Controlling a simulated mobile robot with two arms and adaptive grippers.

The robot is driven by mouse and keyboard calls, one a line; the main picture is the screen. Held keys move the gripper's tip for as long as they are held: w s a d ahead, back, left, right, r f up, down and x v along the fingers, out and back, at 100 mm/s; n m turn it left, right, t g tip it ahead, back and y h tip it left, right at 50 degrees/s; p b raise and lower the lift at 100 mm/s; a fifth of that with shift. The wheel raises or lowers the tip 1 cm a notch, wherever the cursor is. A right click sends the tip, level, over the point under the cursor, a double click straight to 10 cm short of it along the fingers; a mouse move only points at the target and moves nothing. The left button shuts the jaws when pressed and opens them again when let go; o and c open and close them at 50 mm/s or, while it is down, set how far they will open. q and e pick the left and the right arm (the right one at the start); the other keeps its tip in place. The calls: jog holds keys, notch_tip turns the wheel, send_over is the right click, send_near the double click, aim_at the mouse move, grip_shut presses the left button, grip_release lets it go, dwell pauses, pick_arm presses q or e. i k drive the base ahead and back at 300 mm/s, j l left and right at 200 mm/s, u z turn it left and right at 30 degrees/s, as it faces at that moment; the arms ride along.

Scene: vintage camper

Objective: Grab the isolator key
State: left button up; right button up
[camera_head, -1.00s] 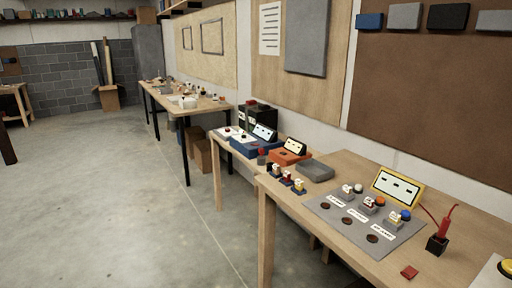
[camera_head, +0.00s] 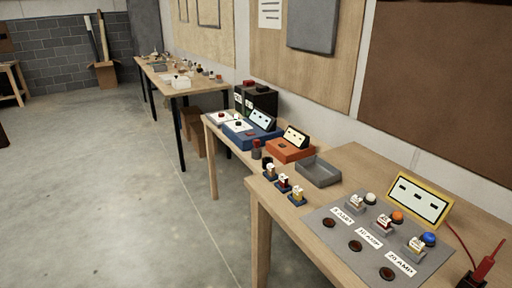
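I cannot tell which item is the isolator key; nothing in view shows clearly as one. On the near bench (camera_head: 352,160), a red probe-like piece (camera_head: 487,262) stands tilted in a black holder at the lower right edge, with a red wire running to it. A grey panel (camera_head: 330,232) carries several small fuse-like blocks, coloured round caps, dark round sockets and amp labels. Neither of my grippers is in view.
A yellow-framed display (camera_head: 418,199) stands behind the panel. An empty grey tray (camera_head: 318,171) and several small fuse-like pieces (camera_head: 284,184) lie left of it. A blue unit (camera_head: 256,137) is further back. Concrete floor (camera_head: 100,190) to the left is clear.

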aim_at(256, 142)
jog(key=i+j+z, duration=0.35)
jog(key=i+j, duration=0.65)
